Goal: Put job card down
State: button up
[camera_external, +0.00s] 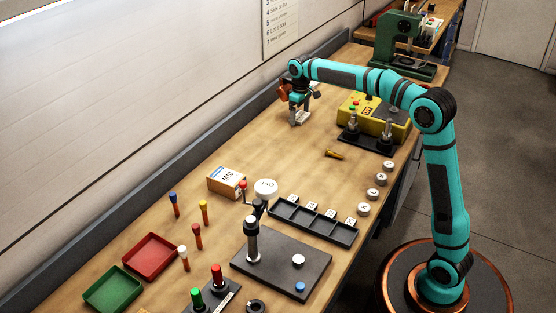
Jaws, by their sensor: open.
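My gripper (299,119) points down low over the back part of the wooden bench, near the wall side. Its jaws are open, with pale grey fingers close to the bench top. I cannot make out a job card for certain; anything thin and pale at the fingers is too small to tell. The bench top (250,140) around the gripper looks bare.
A yellow control box (373,114) stands right of my gripper, with a brass piece (334,155) in front. Nearer are a box marked M10 (227,181), a black slotted tray (313,221), a red tray (150,257) and a green tray (113,288).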

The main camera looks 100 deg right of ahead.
aim_at(299, 116)
notch_tip(299, 116, up, 12)
jog(key=shift+r, duration=0.15)
dwell(0.5)
jog(key=w+a+r+n+t+h, duration=0.1)
jog(key=w+a+r, duration=0.25)
jog(key=a, duration=0.55)
jog(key=w+a+r+n+t+h, duration=0.1)
jog(key=w+a+r+t+h, duration=0.1)
jog(key=w+a, duration=0.5)
jog(key=a+r+n+t+h, duration=0.1)
jog(key=a+r+t, duration=0.1)
jog(key=a, duration=0.9)
jog(key=a+r+n+t, duration=0.1)
jog(key=a+r+t, duration=0.1)
jog(key=a, duration=1)
jog(key=s+a+n+t, duration=0.1)
jog(key=s+a+t, duration=0.25)
jog(key=a, duration=0.55)
jog(key=s+a+n+t, duration=0.2)
jog(key=s+a, duration=0.2)
jog(key=a, duration=0.4)
jog(key=s+a+f+n+t+y, duration=0.2)
jog(key=s+a+f+t+y, duration=0.1)
jog(key=s+a, duration=0.7)
jog(key=shift+s+a+t+y, duration=0.4)
jog(key=shift+a+t+y, duration=0.1)
jog(key=shift+a+t, duration=0.4)
